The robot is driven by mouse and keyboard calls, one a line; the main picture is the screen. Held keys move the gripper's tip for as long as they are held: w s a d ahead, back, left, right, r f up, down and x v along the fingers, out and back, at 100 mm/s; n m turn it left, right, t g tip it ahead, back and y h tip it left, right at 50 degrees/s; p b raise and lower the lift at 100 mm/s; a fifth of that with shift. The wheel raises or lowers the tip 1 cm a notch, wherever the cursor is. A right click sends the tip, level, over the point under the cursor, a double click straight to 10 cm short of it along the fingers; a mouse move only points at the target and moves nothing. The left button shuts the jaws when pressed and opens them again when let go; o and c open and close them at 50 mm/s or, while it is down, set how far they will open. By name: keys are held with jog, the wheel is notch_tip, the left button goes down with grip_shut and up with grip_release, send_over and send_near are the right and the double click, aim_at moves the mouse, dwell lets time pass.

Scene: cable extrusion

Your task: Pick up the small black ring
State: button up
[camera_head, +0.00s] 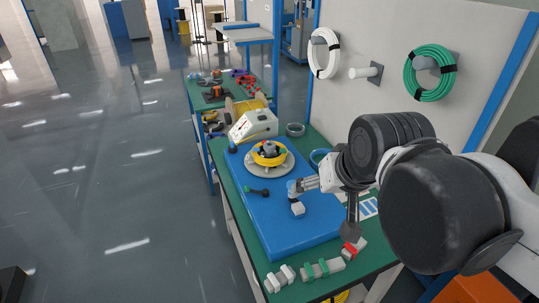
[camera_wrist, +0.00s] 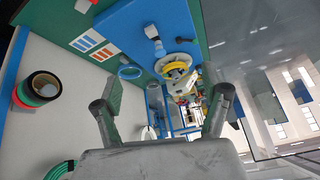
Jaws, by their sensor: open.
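A black ring (camera_wrist: 42,89) with a tan centre hangs at the left of the wrist view, on the pale wall panel, among red and green coils. I cannot tell whether it is the small one; no loose black ring stands out clearly on the table in the head view. My gripper (camera_wrist: 165,92) is open, its two dark fingers wide apart with nothing between them. In the head view, my arm reaches from the right over the near part of the table, and the fingers are partly hard to make out.
A blue mat (camera_head: 287,232) lies on the green table. It bears a round fixture with a yellow ring (camera_head: 269,153), a dark dumbbell-shaped part (camera_head: 257,192) and a white block (camera_head: 298,209). A white machine (camera_head: 254,125) stands behind. White (camera_head: 315,55) and green (camera_head: 408,75) coils hang on the wall.

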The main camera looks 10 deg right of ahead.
jog(key=w+d+r+m+g, duration=0.1)
jog(key=w+r+m, duration=0.15)
jog(key=w, duration=0.45)
jog(key=w+r+m, duration=0.2)
jog(key=w+m, duration=0.1)
jog(key=w, duration=0.3)
jog(key=m+g+y+b, duration=0.2)
jog(key=m+g+y, duration=0.2)
jog(key=m, duration=1.1)
send_over(282, 150)
jog(key=s+d, duration=0.1)
jog(key=d, duration=0.5)
notch_tip(282, 150, down, 16)
jog(key=x, duration=1.3)
jog(key=shift+s+a+f, duration=0.15)
jog(key=shift+s+a, duration=0.05)
jog(key=shift+a, duration=0.2)
jog(key=shift+s, duration=0.2)
grip_shut()
